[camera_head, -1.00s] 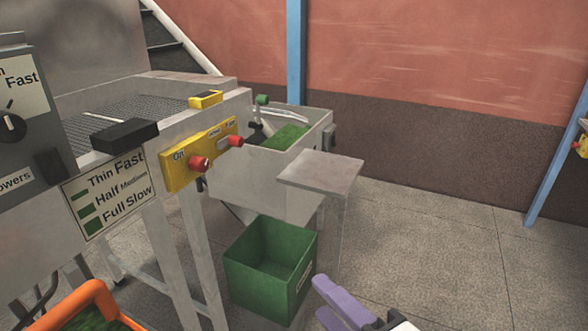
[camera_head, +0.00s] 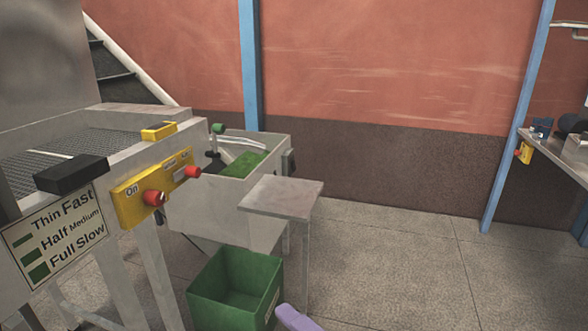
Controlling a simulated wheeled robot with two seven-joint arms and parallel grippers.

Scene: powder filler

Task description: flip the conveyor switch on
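A yellow switch panel (camera_head: 129,203) marked "On" sits on the side of the grey conveyor machine (camera_head: 120,165) at left. Two red knobs stick out of it, a nearer one (camera_head: 154,198) and a farther one (camera_head: 192,172). A small yellow part (camera_head: 159,131) lies on the machine's top edge above the panel. Which of these is the conveyor switch I cannot tell. A purple piece (camera_head: 297,318) at the bottom edge appears to be part of one of my grippers, well below and right of the panel. Its fingertips and hold are not clear. No other gripper shows.
A green bin (camera_head: 205,304) stands on the floor below a small grey side table (camera_head: 280,197). A grey hopper (camera_head: 205,200) with green powder is behind them. A bench (camera_head: 560,160) with a yellow-and-red switch (camera_head: 524,152) is at far right. The middle floor is clear.

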